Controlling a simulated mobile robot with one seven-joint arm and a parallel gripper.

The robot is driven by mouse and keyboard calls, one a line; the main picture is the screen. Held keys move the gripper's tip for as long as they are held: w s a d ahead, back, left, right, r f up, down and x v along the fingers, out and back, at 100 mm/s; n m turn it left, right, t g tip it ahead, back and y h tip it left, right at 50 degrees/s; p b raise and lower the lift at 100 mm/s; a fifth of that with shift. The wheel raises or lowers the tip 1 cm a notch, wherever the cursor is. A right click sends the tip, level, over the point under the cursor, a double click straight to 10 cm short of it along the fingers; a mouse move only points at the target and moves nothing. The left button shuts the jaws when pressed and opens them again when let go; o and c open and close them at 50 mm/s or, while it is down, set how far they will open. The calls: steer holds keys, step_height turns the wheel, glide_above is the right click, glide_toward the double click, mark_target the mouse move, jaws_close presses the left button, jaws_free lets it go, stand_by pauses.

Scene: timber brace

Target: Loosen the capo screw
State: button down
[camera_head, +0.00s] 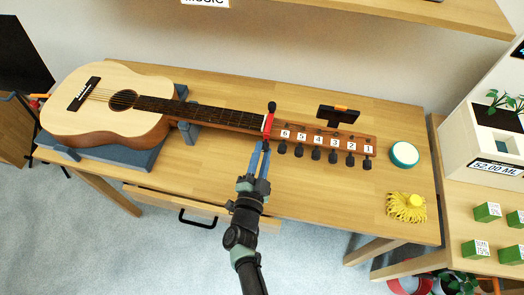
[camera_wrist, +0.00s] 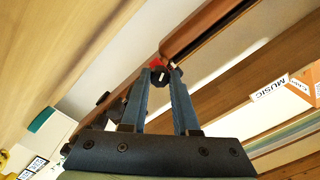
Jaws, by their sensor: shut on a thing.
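An acoustic guitar (camera_head: 112,112) lies on a blue-grey cradle on the wooden table, its neck (camera_head: 205,113) pointing right. A red capo (camera_head: 268,124) sits across the neck near the headstock; its red part also shows in the wrist view (camera_wrist: 155,63). My gripper (camera_head: 261,148) reaches the capo from the front. In the wrist view its two blue fingers (camera_wrist: 159,80) are shut on a dark knob, the capo screw (camera_wrist: 159,76), at the capo's near end. The fingertips partly hide the screw.
The headstock (camera_head: 325,142) carries several black tuning pegs with number labels. A dark stand (camera_head: 338,113) is behind it. The table's front middle is clear, above a drawer with a black handle (camera_head: 197,219).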

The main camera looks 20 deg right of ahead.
steer(key=shift+n, duration=0.3)
steer(key=c, duration=0.9)
jaws_free()
steer(key=p+v, duration=0.1)
steer(key=v, duration=1.2)
steer(key=shift+w, duration=0.1)
